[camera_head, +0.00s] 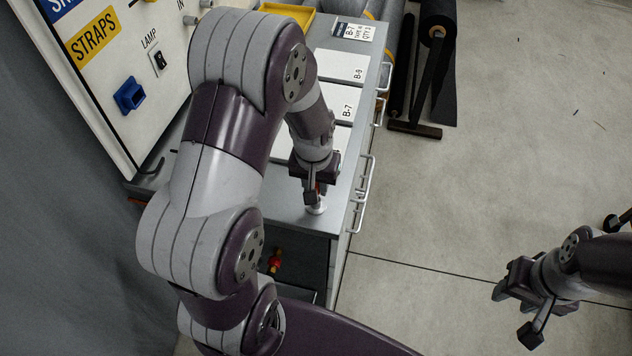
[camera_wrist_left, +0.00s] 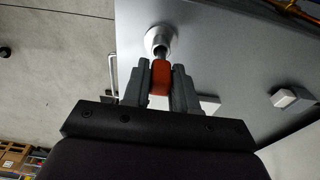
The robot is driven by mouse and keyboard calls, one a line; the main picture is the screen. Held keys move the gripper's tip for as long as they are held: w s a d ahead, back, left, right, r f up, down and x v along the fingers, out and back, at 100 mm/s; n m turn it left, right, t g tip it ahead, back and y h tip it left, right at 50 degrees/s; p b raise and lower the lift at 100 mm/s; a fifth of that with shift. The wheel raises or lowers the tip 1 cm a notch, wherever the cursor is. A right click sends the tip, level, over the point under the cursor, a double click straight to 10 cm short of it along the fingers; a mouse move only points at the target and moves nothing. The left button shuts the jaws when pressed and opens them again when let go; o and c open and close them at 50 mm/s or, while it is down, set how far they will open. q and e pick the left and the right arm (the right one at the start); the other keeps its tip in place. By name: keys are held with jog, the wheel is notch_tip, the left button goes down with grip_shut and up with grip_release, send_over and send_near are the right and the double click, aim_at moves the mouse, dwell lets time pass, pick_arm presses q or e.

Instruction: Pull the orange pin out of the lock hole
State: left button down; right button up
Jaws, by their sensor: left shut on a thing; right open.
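The orange pin (camera_wrist_left: 161,76) shows in the left wrist view between the two fingers of my left gripper (camera_wrist_left: 161,82), which is shut on its orange head. Its grey shank runs toward a pale round socket (camera_wrist_left: 159,38) on the grey bench top; whether the tip is still inside the hole is hard to tell. In the head view my left gripper (camera_head: 313,193) points down just above the same socket (camera_head: 316,208) near the bench's front corner, and my arm hides most of the pin. My right gripper (camera_head: 525,305) is open and empty over the floor at the right.
The grey bench (camera_head: 292,214) carries white cards marked B-7 and B-9 (camera_head: 342,66) and a yellow tray (camera_head: 290,14) at the back. Handles (camera_head: 363,195) stick out along its right side. A white panel (camera_head: 107,88) stands at the left. Floor on the right is mostly clear.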

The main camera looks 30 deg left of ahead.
pick_arm(q)
jog(key=shift+r+p, duration=1.75)
jog(key=shift+r, duration=0.25)
jog(key=shift+d+f, duration=0.1)
